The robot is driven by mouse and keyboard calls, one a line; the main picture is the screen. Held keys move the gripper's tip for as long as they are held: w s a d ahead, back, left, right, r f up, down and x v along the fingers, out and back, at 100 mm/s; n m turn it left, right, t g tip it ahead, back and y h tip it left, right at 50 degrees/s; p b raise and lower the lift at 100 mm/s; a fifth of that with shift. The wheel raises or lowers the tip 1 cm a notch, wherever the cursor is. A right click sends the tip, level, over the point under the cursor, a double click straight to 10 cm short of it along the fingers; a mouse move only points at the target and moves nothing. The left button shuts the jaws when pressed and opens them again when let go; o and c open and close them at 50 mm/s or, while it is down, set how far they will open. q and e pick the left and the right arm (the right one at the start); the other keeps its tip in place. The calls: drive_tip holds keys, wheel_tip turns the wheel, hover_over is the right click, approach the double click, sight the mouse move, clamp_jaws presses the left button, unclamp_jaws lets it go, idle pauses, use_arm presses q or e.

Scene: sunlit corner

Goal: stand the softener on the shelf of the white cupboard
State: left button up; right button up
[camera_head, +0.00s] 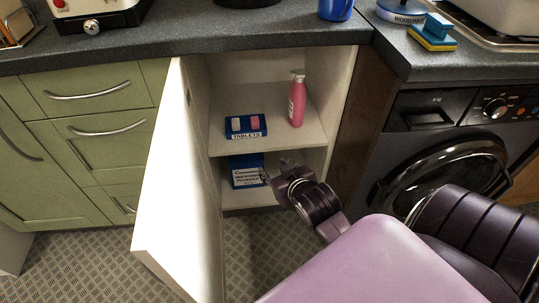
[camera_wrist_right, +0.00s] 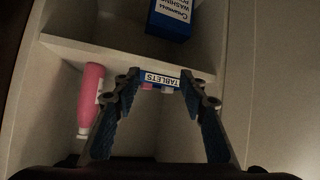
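The softener appears to be the pink bottle (camera_head: 297,102), upright on the upper shelf (camera_head: 275,135) of the white cupboard, toward its right side. In the right wrist view the pink bottle (camera_wrist_right: 91,85) shows at the left, outside the fingers and apart from them. My right gripper (camera_head: 274,169) is in front of the cupboard opening, lower than the bottle in the picture. In the right wrist view the gripper (camera_wrist_right: 160,80) has its fingers spread with nothing held between them. My left gripper is not in view.
A blue tablets box (camera_head: 246,127) sits left of the bottle on the same shelf. A blue washing powder box (camera_head: 246,172) stands in the compartment below, partly hidden. The open white door (camera_head: 172,190) juts out at the left. A washing machine (camera_head: 450,130) stands right.

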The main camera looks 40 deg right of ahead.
drive_tip(key=s+a+f+n+g+y, duration=0.1)
drive_tip(key=s+a+f+n+g, duration=0.1)
drive_tip(key=s+a, duration=0.5)
drive_tip(key=s+a+f+n+g+y, duration=0.1)
drive_tip(key=s+a+f+g+y, duration=0.1)
drive_tip(key=s+a, duration=0.4)
wheel_tip(320, 180, down, 2)
drive_tip(key=s+g, duration=0.1)
drive_tip(key=s, duration=0.1)
drive_tip(key=shift+s+a+n+g+y, duration=0.3)
drive_tip(key=shift+s+a+n, duration=0.05)
drive_tip(key=shift+a+n, duration=0.05)
drive_tip(key=shift+w+f, duration=0.1)
